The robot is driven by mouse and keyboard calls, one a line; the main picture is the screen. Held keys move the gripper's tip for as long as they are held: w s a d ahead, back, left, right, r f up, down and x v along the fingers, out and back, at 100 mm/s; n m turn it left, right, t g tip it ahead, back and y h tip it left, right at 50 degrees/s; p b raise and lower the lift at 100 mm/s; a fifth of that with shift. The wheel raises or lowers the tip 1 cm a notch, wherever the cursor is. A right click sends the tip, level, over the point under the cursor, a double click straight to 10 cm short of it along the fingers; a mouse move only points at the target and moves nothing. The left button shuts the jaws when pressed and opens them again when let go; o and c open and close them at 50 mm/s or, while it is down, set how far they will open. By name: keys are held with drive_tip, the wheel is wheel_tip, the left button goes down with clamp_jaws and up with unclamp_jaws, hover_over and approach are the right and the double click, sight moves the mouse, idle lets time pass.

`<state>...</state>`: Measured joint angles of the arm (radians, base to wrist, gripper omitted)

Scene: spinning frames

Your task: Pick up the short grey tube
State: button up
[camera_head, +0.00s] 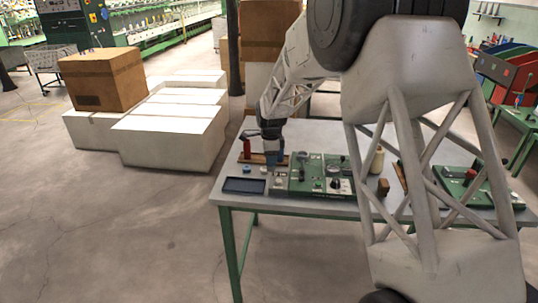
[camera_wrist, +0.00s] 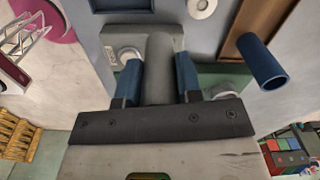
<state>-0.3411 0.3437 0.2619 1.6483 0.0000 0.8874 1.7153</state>
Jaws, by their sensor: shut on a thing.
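The short grey tube (camera_wrist: 160,58) is between the two blue fingertips of my gripper (camera_wrist: 158,80) in the wrist view. My gripper is shut on it, and the fingers touch its sides. The tube's far end lies over a grey block, and I cannot tell whether it touches that block. In the head view my gripper (camera_head: 273,157) points down over the left part of the table, and the grey tube is too small to make out.
The table (camera_head: 228,197) bears a dark blue tray (camera_head: 244,185), a green control panel (camera_head: 310,172) and a small brown block (camera_head: 383,187). White boxes (camera_head: 170,140) stand on the floor at left.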

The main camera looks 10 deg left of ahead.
drive_tip(key=shift+s+d, duration=0.2)
drive_tip(key=shift+s, duration=0.45)
idle(0.3)
